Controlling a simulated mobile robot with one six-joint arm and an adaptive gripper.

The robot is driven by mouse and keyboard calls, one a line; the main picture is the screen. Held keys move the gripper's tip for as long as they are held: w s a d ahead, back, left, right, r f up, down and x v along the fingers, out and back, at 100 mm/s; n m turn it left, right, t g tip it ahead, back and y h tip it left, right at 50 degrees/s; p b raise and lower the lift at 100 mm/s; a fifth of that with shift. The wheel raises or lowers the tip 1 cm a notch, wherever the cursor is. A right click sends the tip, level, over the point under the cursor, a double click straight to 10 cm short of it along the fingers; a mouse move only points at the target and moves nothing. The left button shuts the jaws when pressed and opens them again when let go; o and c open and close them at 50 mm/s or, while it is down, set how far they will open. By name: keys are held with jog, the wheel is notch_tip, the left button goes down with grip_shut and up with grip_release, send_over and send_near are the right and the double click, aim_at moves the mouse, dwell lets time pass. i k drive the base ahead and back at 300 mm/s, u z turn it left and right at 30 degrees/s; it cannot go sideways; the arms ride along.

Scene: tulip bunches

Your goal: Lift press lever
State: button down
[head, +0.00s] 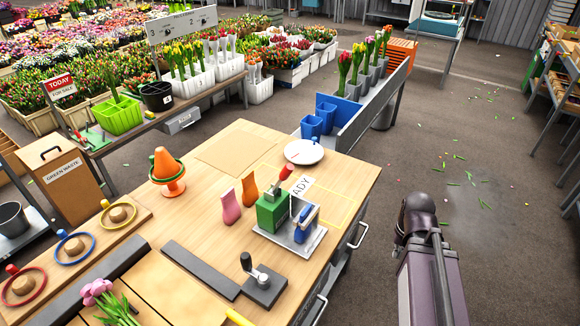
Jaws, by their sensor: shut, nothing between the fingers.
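The press appears to be the green block (272,211) on a metal tray (262,233) near the right side of the wooden table. A dark lever with a red grip (286,172) rises from it, tilted up to the right. A blue part (304,226) stands on the tray beside the green block. My arm shows at the lower right, apart from the table and the press. My gripper is not visible.
A crank on a dark block (264,284) stands in front of the press. Pink (231,206) and orange (250,189) pieces stand to its left. A white plate (304,151) lies behind, and an orange cone (165,164) stands farther left. The floor right of the table is open.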

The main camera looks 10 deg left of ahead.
aim_at(288, 169)
jog(key=z, duration=0.25)
jog(key=k, duration=1.6)
jog(key=u, duration=0.3)
jog(key=i, duration=1)
jog(key=z, duration=0.05)
